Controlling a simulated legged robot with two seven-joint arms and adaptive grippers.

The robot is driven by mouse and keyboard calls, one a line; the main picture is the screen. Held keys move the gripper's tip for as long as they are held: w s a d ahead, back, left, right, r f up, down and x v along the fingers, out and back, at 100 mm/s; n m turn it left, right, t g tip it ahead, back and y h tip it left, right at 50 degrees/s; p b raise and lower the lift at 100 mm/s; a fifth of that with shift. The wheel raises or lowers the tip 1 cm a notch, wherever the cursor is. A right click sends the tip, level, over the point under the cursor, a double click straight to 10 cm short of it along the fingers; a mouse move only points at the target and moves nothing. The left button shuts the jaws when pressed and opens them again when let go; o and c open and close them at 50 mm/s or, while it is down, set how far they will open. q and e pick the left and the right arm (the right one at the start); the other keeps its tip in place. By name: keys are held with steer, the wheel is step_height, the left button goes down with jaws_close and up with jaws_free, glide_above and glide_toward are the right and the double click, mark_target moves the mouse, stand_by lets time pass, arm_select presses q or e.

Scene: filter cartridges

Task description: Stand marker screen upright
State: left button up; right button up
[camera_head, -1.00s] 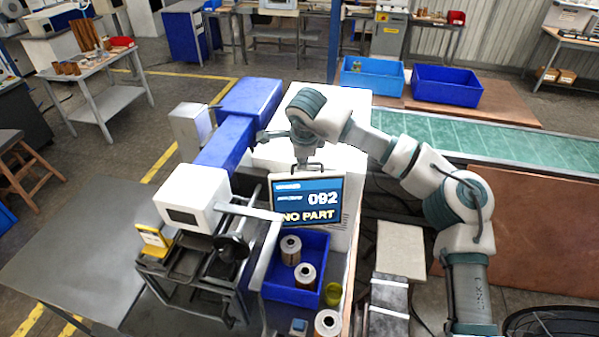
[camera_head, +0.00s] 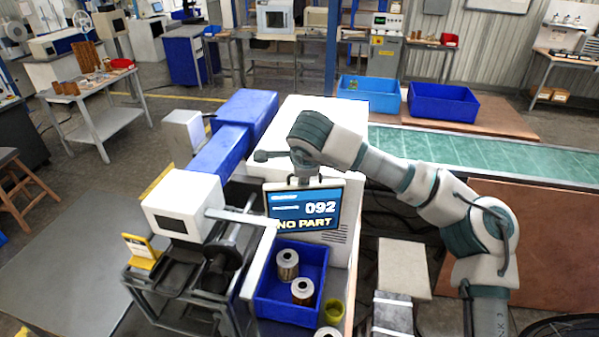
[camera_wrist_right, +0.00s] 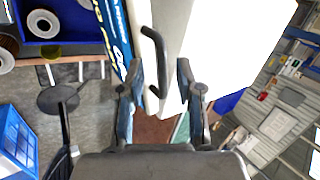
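My right gripper (camera_wrist_right: 160,88) is open at the handle, one finger on each side of the screen's top edge in the wrist view. In the head view my right gripper (camera_head: 304,176) points down just above the screen. Contact with the handle cannot be told. My left gripper is not in view.
A blue bin (camera_head: 262,310) with metal-capped filter cartridges (camera_head: 287,264) stands in front of the screen. A yellow-green cup (camera_head: 333,311) is beside it. A white boxed device (camera_head: 185,207) on a dark frame stands left. A green conveyor (camera_head: 450,148) runs behind right.

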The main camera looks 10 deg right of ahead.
steer(key=v, duration=1.1)
steer(key=shift+s+d+r, duration=0.15)
steer(key=shift+s+r, duration=0.1)
steer(key=shift+r, duration=0.1)
